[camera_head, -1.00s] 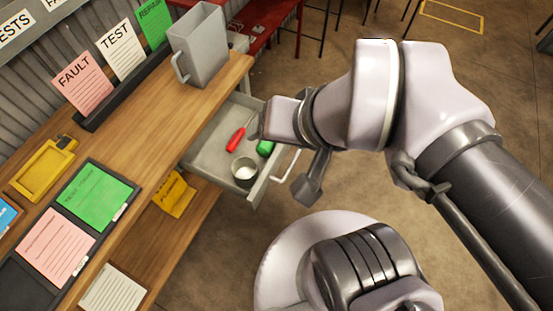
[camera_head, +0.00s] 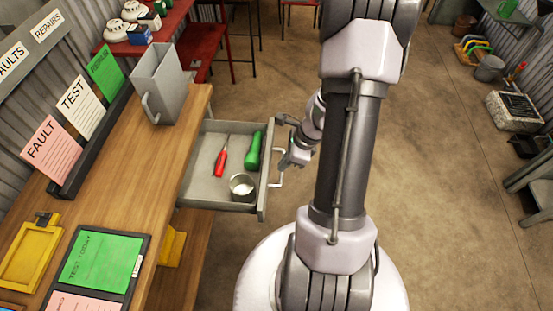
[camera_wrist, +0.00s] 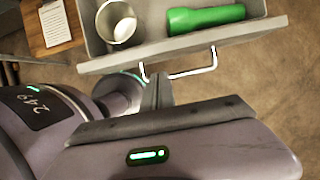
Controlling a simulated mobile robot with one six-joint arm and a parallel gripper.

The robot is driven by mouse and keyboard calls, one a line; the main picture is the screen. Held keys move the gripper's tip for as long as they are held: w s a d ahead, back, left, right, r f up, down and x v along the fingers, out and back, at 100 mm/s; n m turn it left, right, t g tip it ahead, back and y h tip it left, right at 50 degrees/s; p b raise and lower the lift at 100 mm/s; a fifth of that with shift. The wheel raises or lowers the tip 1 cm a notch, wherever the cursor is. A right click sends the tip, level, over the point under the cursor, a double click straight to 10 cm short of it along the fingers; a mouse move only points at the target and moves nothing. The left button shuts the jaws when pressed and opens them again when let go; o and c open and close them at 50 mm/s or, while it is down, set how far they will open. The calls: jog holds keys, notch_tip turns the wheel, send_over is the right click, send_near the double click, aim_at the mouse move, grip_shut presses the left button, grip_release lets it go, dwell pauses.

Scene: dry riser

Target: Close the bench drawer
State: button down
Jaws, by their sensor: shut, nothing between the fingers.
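The bench drawer (camera_head: 265,185) is pulled out from the right side of the wooden bench (camera_head: 150,165). Its front and wire handle (camera_head: 277,181) face right. Inside lie a red screwdriver (camera_head: 220,163), a green torch (camera_head: 254,150) and a metal cup (camera_head: 242,184). My gripper (camera_head: 284,160) is shut and empty, just outside the drawer front beside the handle. In the wrist view the fingers (camera_wrist: 157,80) point at the drawer front (camera_wrist: 180,50), close to the handle (camera_wrist: 195,70). I cannot tell whether they touch.
A grey jug (camera_head: 160,85) stands on the bench near its far end. A rack with cards (camera_head: 80,105) and a yellow tray (camera_head: 30,255) are also on the bench. A red table (camera_head: 150,40) stands behind.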

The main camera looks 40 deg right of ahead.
jog(key=b+x, duration=0.2)
jog(key=x, duration=0.4)
jog(key=shift+b, duration=0.3)
jog(key=shift+w+a, duration=0.1)
jog(key=shift+a, duration=0.1)
